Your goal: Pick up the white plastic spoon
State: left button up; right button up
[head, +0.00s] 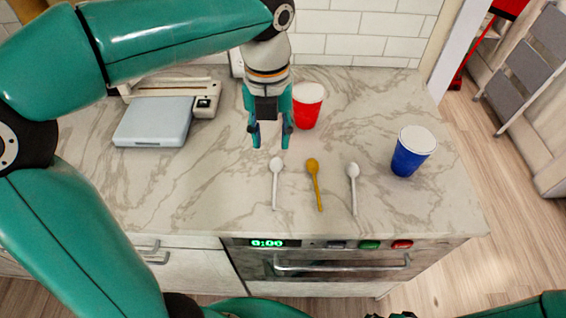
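Two white plastic spoons lie on the marble counter, one on the left (275,188) and one on the right (354,190). A yellow-brown spoon (317,188) lies between them. All have their bowls toward the back and handles toward the front edge. My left gripper (270,143) points down with its fingers apart and nothing between them. In the picture it is just behind the left white spoon's bowl, apparently above the counter.
A red cup (306,108) stands right beside my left gripper. A blue cup (411,154) stands at the right of the counter (440,200). A grey-white appliance (153,122) sits at the left. An oven (330,264) is below the front edge. A step ladder (535,60) stands at the right.

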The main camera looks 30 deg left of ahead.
pick_arm(q)
send_over(274, 188)
notch_tip(274, 188, down, 11)
jog(key=shift+w+a+r+b, duration=0.1)
jog(key=shift+w+r+b, duration=0.05)
jog(key=shift+b, duration=0.2)
jog(key=shift+f, duration=3)
grip_shut()
